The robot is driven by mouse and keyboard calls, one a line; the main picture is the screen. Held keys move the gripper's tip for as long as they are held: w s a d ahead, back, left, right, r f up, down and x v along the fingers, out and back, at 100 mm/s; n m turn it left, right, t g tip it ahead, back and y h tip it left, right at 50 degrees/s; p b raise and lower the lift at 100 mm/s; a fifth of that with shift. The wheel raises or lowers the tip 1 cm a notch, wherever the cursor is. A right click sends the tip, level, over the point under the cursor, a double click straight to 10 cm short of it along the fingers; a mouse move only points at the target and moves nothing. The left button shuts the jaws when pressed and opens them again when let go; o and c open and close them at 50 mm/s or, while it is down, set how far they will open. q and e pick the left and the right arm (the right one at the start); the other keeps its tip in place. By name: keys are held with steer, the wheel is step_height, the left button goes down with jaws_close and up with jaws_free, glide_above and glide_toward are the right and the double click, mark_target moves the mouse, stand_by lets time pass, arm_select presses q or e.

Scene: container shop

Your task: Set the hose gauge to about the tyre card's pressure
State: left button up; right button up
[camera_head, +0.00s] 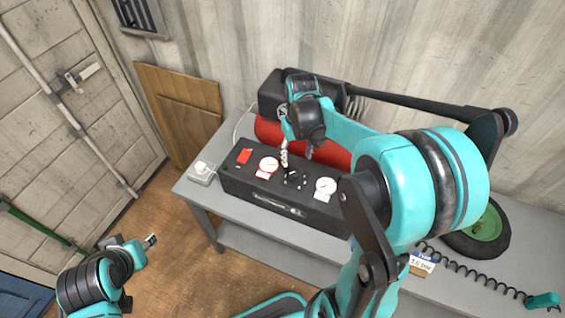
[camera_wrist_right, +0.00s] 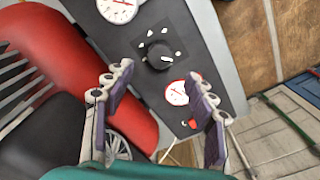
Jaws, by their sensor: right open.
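A black control box (camera_head: 240,185) on the bench carries a left dial gauge (camera_head: 268,165), a right dial gauge (camera_head: 326,185) and a black knob (camera_head: 293,178) between them. The needle readings and gauge labels are too small to read. The tyre card (camera_head: 422,263) seems to read 3.0 bar. My right gripper (camera_head: 296,152) is open above the knob. In the right wrist view, its spread fingers (camera_wrist_right: 160,70) point at the knob (camera_wrist_right: 158,55), with no clear contact. My left gripper (camera_head: 150,241) is over the floor at left, its jaws unclear.
A red tank (camera_head: 265,130) lies behind the box. A red switch (camera_head: 244,156) is at the box's left end. A wheel with a green hub (camera_head: 487,224) and a coiled black hose (camera_head: 470,273) are at right. A small white box (camera_head: 201,172) sits at the bench's left end.

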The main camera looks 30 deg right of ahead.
mark_target(296, 171)
steer(key=shift+f, duration=0.4)
step_height(296, 171, down, 7)
steer(key=shift+b, duration=1)
steer(key=c, duration=1.2)
